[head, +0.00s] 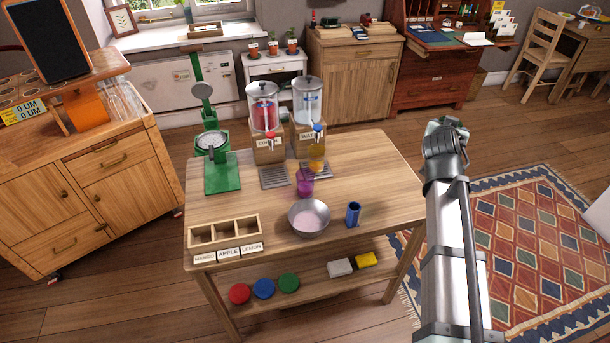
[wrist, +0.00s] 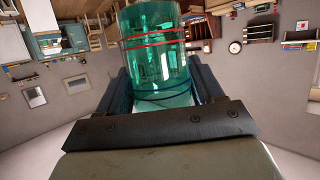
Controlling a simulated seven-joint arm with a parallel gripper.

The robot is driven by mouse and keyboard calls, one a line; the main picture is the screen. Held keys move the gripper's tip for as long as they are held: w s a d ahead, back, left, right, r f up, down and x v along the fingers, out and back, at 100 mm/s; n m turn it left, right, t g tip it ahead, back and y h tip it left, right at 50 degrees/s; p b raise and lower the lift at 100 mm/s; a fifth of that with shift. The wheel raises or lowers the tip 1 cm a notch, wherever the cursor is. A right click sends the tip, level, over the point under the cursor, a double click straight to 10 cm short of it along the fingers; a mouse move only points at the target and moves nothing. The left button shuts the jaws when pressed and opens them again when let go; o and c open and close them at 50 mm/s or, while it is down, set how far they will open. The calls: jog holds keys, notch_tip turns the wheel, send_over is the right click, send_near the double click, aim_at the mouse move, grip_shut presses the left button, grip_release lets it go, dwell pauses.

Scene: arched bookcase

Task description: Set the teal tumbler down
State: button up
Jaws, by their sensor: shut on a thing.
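The teal tumbler (wrist: 155,45) is see-through with red bands and stands between the two dark fingers of my gripper (wrist: 163,80) in the wrist view. My gripper is shut on it. In the head view my gripper (head: 446,130) is raised off the right side of the wooden table (head: 375,170), beyond its edge.
On the table are a purple tumbler (head: 305,184), an amber tumbler (head: 317,158), a metal bowl (head: 309,217), a blue cylinder (head: 353,215), two drink dispensers (head: 264,115), a green press (head: 222,172) and a divided wooden tray (head: 224,230). The table's right side is clear.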

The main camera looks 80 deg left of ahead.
jog(key=s+a+n+g+y, duration=0.1)
jog(key=s+a, duration=0.4)
jog(key=s, duration=0.5)
jog(key=s+a+n+g+y, duration=0.1)
jog(key=s+a, duration=0.4)
jog(key=s, duration=0.5)
jog(key=s+a+n+g, duration=0.1)
jog(key=s+a, duration=0.4)
jog(key=s, duration=0.5)
jog(key=s+a+f+n+g+y, duration=0.1)
jog(key=s+a+f+n+g, duration=0.15)
jog(key=s, duration=1.75)
jog(key=s+a+f+n+g+y, duration=0.1)
jog(key=s+f, duration=0.2)
jog(key=s, duration=1.7)
jog(key=s+a+f+m+t+h, duration=0.1)
jog(key=s+a+f+m+t, duration=0.15)
jog(key=f, duration=0.55)
jog(key=s+a+f+m+t+h, duration=0.2)
jog(key=f+m+t, duration=0.1)
jog(key=f, duration=0.4)
jog(key=w, duration=2.7)
jog(key=shift+w+a, duration=0.3)
jog(key=w, duration=0.4)
jog(key=shift+a+f, duration=0.1)
jog(key=shift+f, duration=0.7)
